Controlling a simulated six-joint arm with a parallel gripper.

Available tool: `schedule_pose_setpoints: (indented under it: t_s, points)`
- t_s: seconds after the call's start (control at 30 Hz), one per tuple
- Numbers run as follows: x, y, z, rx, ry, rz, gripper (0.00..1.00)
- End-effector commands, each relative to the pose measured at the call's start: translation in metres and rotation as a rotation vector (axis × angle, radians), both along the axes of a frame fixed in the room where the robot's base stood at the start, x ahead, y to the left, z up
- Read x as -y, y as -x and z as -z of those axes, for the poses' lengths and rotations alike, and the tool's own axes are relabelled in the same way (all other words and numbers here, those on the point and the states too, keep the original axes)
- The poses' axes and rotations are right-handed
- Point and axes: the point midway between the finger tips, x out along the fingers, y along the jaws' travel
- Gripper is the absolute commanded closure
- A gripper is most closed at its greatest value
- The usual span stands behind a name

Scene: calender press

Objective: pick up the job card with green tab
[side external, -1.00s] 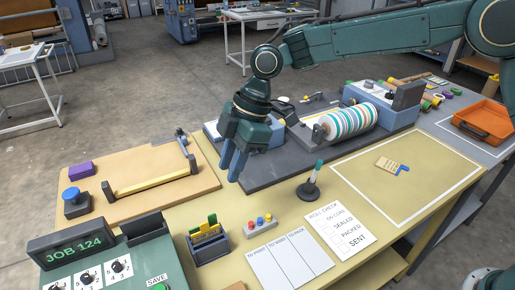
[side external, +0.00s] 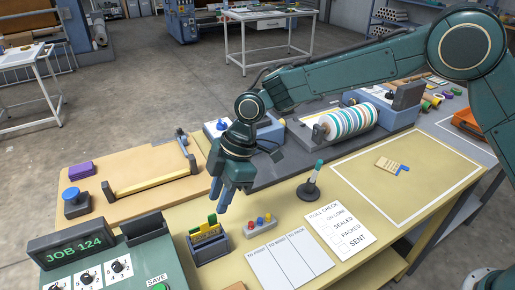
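Several yellow job cards (side external: 204,234) stand upright in a small dark grey holder (side external: 212,250) near the front of the table. One card has a green tab (side external: 212,219) sticking up at its top; the lower parts of the cards are hidden in the holder. My gripper (side external: 220,198) points down with its blue fingers above and just behind the holder. The fingers look apart, with nothing between them, and do not appear to touch the cards.
A block with coloured buttons (side external: 260,222) sits right of the holder. The JOB 124 console (side external: 110,265) is at its left. A pen in a stand (side external: 311,185) and a check sheet (side external: 338,229) lie further right. A board with a yellow bar (side external: 150,184) is behind left.

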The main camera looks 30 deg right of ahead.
Motion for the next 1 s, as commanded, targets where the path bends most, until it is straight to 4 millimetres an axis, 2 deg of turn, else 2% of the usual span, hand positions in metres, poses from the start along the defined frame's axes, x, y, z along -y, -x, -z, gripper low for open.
schedule_pose_setpoints:
  t_s: [0.13, 0.3, 0.83, 0.97, 1.0]
  points:
    - [-0.007, 0.001, 0.018, -0.002, 0.001, 0.0, 0.72]
    - [-0.012, 0.001, 0.028, 0.0, 0.0, 0.0, 0.72]
    - [-0.012, 0.0, 0.029, 0.001, 0.0, 0.0, 0.72]
    - [-0.012, 0.0, 0.029, 0.001, 0.0, 0.0, 0.98]
    - [-0.012, 0.0, 0.029, 0.001, 0.0, 0.0, 1.0]
